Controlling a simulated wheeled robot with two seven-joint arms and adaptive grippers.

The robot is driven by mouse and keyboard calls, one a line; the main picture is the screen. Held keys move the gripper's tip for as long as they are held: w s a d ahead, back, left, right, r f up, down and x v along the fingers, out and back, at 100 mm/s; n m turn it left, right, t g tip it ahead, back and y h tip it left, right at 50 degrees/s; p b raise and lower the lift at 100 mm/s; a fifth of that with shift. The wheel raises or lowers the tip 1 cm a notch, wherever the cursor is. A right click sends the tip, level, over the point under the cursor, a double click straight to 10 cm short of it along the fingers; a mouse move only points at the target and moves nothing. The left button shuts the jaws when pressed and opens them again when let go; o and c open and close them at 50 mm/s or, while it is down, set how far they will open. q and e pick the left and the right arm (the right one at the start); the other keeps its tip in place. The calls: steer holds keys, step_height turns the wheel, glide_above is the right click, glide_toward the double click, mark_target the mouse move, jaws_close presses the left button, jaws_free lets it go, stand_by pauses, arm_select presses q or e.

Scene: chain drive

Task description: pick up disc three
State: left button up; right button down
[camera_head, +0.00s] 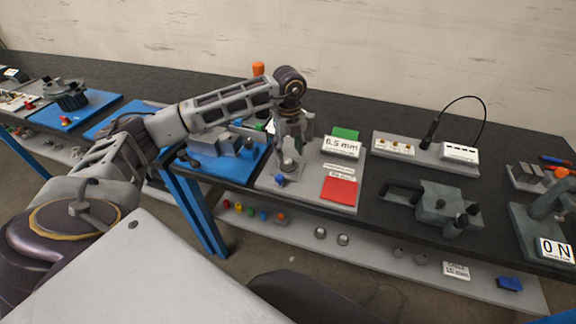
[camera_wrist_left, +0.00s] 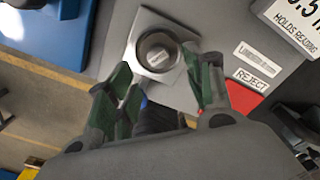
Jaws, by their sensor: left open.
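A round grey metal disc (camera_wrist_left: 155,52) with a small pale label sits on a square metal block (camera_wrist_left: 182,80) in the left wrist view. The label is too small to read, so I cannot tell if it is disc three. The disc appears free of the fingers. My right gripper is not in view.
Beside the disc are a red reject pad (camera_head: 338,189) and a 6.5 mm display (camera_head: 342,147). A blue fixture (camera_head: 225,150) stands left, a dark grey device (camera_head: 440,205) right. Several round metal pieces (camera_head: 320,232) lie on the lower shelf.

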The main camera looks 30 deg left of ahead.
mark_target(288, 161)
arm_select(q)
steer(key=shift+a+f, duration=0.15)
steer(key=shift+f, duration=0.6)
step_height(288, 161, down, 3)
steer(key=shift+w+a+r+p, duration=0.1)
steer(key=shift+r+p, duration=0.05)
steer(key=shift+p, duration=0.2)
steer(key=shift+f, duration=0.4)
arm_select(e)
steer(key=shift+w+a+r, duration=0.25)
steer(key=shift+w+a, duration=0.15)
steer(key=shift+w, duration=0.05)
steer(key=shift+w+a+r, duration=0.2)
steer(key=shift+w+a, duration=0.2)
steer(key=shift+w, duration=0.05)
